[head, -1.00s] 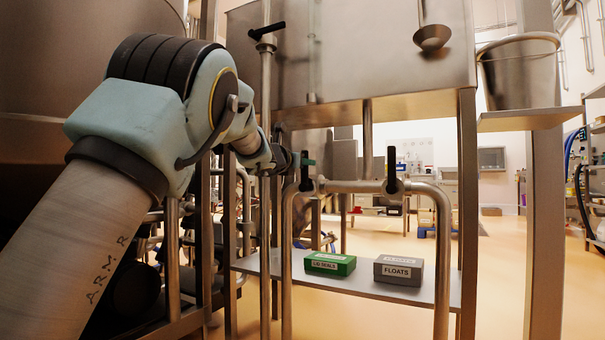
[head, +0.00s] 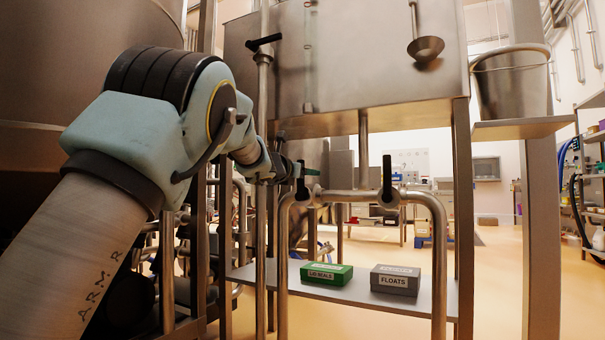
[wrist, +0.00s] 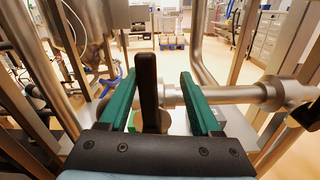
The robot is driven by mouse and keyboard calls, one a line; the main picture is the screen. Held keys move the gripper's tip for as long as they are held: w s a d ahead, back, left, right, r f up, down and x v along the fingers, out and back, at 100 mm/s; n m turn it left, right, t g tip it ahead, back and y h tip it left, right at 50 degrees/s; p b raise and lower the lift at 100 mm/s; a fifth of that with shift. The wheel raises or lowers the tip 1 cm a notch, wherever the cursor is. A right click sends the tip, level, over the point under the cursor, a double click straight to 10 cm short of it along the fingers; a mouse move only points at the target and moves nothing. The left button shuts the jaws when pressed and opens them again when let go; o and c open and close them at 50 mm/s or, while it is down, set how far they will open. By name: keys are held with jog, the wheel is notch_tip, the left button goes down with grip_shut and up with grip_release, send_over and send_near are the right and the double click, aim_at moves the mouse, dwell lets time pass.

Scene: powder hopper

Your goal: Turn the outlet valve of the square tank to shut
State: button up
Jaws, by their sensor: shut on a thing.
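The square tank (head: 370,70) is a large steel box at the top of the head view. A pipe (head: 363,150) drops from its underside to a horizontal pipe run carrying two black lever handles. My gripper (head: 309,172) is at the left handle (head: 301,186). The right handle (head: 387,180) stands upright, apart from my gripper. In the wrist view my gripper's green fingers (wrist: 162,88) stand on both sides of a black upright lever (wrist: 148,85), and I am shut on it. The exact finger contact is hard to see.
A lower shelf (head: 345,297) holds a green box (head: 327,274) and a grey FLOATS box (head: 395,280). Another black handle (head: 264,43) sits on a vertical pipe at left. A steel bucket (head: 512,85) stands on a side shelf at right. Posts flank the pipes closely.

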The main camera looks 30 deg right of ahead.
jog(key=shift+w+r, duration=0.1)
jog(key=shift+w, duration=0.05)
dwell(0.4)
jog(key=shift+a, duration=0.2)
jog(key=v, duration=1)
jog(key=shift+s+a, duration=0.2)
jog(key=shift+a, duration=0.05)
jog(key=shift+w, duration=0.1)
